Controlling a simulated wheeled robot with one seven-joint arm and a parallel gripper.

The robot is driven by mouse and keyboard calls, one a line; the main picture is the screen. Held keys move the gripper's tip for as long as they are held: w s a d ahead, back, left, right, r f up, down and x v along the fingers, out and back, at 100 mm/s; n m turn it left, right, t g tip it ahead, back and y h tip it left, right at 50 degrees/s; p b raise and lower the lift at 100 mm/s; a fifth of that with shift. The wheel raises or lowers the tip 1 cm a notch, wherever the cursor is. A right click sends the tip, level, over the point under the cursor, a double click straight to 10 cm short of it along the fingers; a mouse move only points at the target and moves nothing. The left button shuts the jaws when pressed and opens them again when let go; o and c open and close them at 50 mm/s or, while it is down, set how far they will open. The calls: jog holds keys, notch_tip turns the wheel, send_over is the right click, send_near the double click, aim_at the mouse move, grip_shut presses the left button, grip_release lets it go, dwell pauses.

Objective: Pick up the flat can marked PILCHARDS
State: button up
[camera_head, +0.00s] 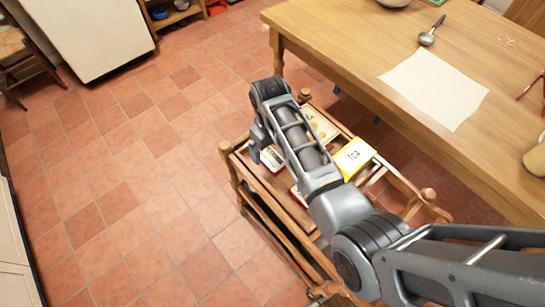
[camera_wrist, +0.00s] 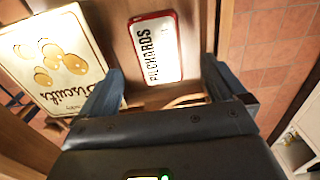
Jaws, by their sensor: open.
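The flat can marked PILCHARDS (camera_wrist: 155,48) is white with a red rim and dark lettering. In the wrist view it lies on a wooden surface, beyond and between my fingers. My gripper (camera_wrist: 164,84) is open, with one finger on each side of the can's near end in the picture; I see no contact. In the head view my gripper (camera_head: 259,147) is over the left end of a wooden trolley (camera_head: 240,163), mostly hidden by my arm. A red-and-white item (camera_head: 272,159) shows beside it, its label unreadable there.
A Biscuits tin (camera_wrist: 52,62) lies close left of the can, and also shows in the head view (camera_head: 322,127). A yellow Tea box (camera_head: 354,158) stands on the trolley. Another red-edged item (camera_head: 296,194) is partly hidden by my arm. A wooden table (camera_head: 345,45) is close behind.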

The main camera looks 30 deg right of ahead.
aim_at(271, 157)
notch_tip(271, 157, down, 5)
jog(key=shift+d+f, duration=0.1)
dwell(0.3)
jog(key=c, duration=1.2)
